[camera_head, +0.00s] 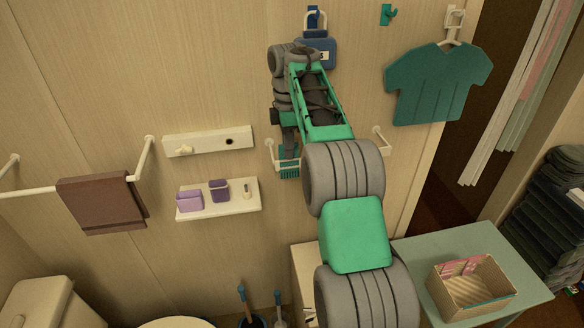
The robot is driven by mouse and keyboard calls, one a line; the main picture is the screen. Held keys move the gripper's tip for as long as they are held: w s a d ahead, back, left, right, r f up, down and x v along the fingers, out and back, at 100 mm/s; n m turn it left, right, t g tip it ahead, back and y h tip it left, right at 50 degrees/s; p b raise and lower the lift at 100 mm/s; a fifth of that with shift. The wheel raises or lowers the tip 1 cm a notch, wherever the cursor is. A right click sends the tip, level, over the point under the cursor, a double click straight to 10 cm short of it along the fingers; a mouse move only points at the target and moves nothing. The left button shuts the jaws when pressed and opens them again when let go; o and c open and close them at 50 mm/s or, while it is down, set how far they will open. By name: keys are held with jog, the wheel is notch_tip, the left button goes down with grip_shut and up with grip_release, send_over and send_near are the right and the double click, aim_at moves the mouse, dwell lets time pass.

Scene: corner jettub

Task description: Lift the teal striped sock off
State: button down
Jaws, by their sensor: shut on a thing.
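The teal striped sock (289,173) shows as a small teal patch at a white wall rail (270,151), left of my arm. My gripper (288,153) reaches down to it from above and is shut on it. The fingertips are small and partly merged with the sock in the picture. My arm hides the middle of the rail, so I cannot tell how much of the sock rests on it.
A blue bag-like item (318,52) and a teal shirt (438,84) hang on the wall. A small shelf (228,208) with purple containers is to the left, beside a brown towel (101,204). A basket (470,289) stands on a teal table (420,252) at lower right.

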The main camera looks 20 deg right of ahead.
jog(key=shift+w+a+r+p, duration=0.15)
jog(key=shift+r+p, duration=0.2)
jog(key=shift+r, duration=0.4)
jog(key=shift+r+p, duration=0.65)
jog(key=shift+r, duration=1.3)
jog(key=shift+s+a+r, duration=0.15)
jog(key=shift+s+r, duration=0.05)
jog(key=shift+r, duration=0.2)
jog(key=r, duration=0.2)
jog(key=shift+s+r, duration=0.2)
jog(key=shift+r, duration=0.15)
